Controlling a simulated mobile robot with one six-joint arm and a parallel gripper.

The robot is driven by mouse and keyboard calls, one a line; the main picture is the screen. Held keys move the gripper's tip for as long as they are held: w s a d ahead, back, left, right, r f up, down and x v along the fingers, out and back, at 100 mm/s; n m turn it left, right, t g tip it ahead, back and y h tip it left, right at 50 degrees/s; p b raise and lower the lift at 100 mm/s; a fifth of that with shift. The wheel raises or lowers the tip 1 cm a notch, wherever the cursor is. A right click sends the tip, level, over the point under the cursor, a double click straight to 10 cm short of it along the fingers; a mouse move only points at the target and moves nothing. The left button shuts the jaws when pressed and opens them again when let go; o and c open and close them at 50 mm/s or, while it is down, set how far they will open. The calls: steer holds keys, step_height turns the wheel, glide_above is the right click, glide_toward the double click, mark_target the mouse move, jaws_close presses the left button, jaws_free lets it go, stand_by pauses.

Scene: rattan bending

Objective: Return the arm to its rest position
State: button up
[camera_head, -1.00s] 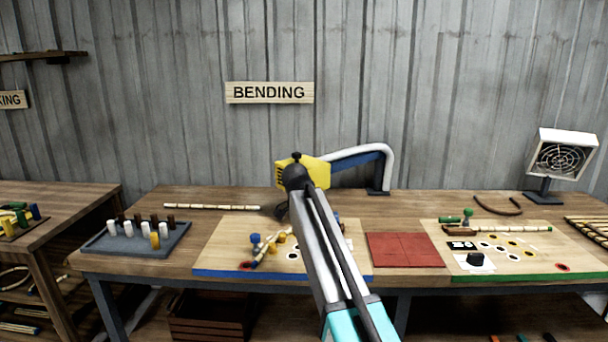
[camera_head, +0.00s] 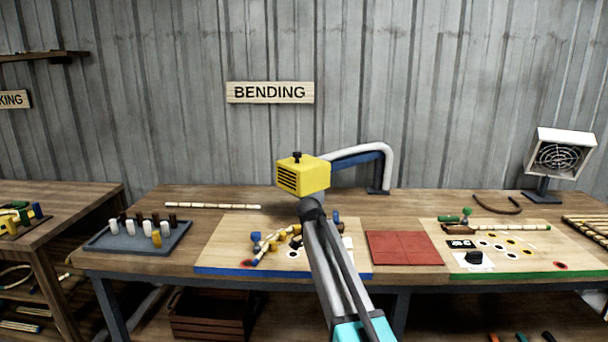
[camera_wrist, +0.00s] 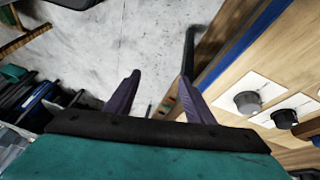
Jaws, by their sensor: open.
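My gripper (camera_wrist: 158,92) shows in the wrist view with its two dark fingers apart and nothing between them. It points over the grey floor (camera_wrist: 110,45), beside the blue-edged front of the workbench. In the head view my arm rises from the bottom centre, in front of the bench (camera_head: 130,272). Its dark upper joint stands just below the yellow box of the heater-like device (camera_head: 302,178). The gripper itself cannot be made out in the head view.
A blue-edged board (camera_head: 215,262) with pegs and a rattan piece lies partly behind my arm. A red mat (camera_head: 405,249), a green-edged board (camera_head: 520,268), a peg tray (camera_head: 105,244) and a fan (camera_head: 562,155) are also on the bench. Dark knobs (camera_wrist: 248,102) show at right in the wrist view.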

steer(key=s+d+f+n+g, duration=0.1)
steer(key=s+d+f+g, duration=0.15)
steer(key=s+f, duration=0.65)
steer(key=s+d+f+g+y, duration=0.1)
steer(key=s+d+f, duration=0.3)
steer(key=f, duration=0.8)
steer(key=s+d+f+n+g, duration=0.1)
steer(key=s+d+f, duration=0.1)
steer(key=s+f, duration=0.8)
steer(key=s+a+f+n+y, duration=0.1)
steer(key=s+f+n+y, duration=0.1)
steer(key=s+f+n, duration=0.5)
steer(key=s+a+f+n+y, duration=0.1)
steer(key=s+f+n, duration=0.6)
steer(key=s, duration=1.2)
steer(key=shift+s+a+f+y, duration=0.4)
steer(key=shift+a+f, duration=0.05)
steer(key=shift+f, duration=0.3)
